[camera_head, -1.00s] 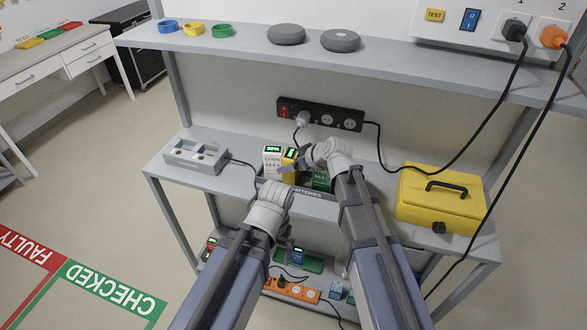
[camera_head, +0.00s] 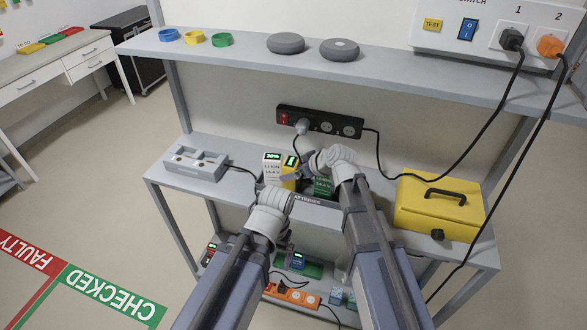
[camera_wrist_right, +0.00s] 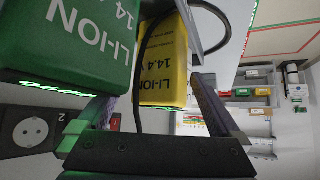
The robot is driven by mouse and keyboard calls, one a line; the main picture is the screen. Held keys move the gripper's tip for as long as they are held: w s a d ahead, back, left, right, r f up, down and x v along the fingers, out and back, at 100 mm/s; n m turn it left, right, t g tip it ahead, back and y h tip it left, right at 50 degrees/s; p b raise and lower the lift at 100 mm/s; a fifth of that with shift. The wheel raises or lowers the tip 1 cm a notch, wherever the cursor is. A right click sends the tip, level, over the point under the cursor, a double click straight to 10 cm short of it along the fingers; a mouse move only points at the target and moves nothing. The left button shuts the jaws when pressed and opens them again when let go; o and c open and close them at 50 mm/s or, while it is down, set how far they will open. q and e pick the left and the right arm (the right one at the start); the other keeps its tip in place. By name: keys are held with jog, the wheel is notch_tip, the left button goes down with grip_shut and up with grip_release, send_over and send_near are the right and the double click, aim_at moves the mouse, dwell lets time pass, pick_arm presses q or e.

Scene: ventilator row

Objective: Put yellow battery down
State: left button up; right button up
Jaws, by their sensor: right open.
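The yellow battery (camera_head: 290,172) stands upright in the battery tray on the bench, between the white battery (camera_head: 271,167) and the green battery (camera_head: 322,187). In the right wrist view the yellow battery (camera_wrist_right: 163,70) sits beyond and between my open fingers, with the green battery (camera_wrist_right: 70,45) close on the left. My right gripper (camera_wrist_right: 155,112) is open at the yellow battery; in the head view its wrist hides part of the tray. Whether the fingers touch the battery cannot be told. My left wrist is in front of the bench and its fingers are mostly hidden.
A grey charger (camera_head: 195,165) stands left of the tray, and a yellow case (camera_head: 440,205) stands at the right. A black power strip (camera_head: 320,122) is on the back panel. Cables hang on the right. Batteries and an orange strip (camera_head: 292,294) sit on the lower shelf.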

pick_arm(q)
notch_tip(320, 180, up, 7)
jog(key=p, duration=0.6)
jog(key=shift+r, duration=0.15)
pick_arm(e)
jog(key=v, duration=1)
jog(key=shift+r, duration=0.2)
jog(key=shift+f, duration=0.1)
jog(key=b+x, duration=0.8)
jog(key=x, duration=0.4)
jog(key=shift+b, duration=0.3)
jog(key=shift+f, duration=0.2)
jog(key=shift+s+r, duration=0.1)
jog(key=shift+r, duration=0.15)
pick_arm(q)
notch_tip(320, 180, down, 8)
jog(key=shift+f, duration=0.25)
jog(key=shift+f, duration=0.1)
pick_arm(e)
jog(key=shift+f, duration=0.15)
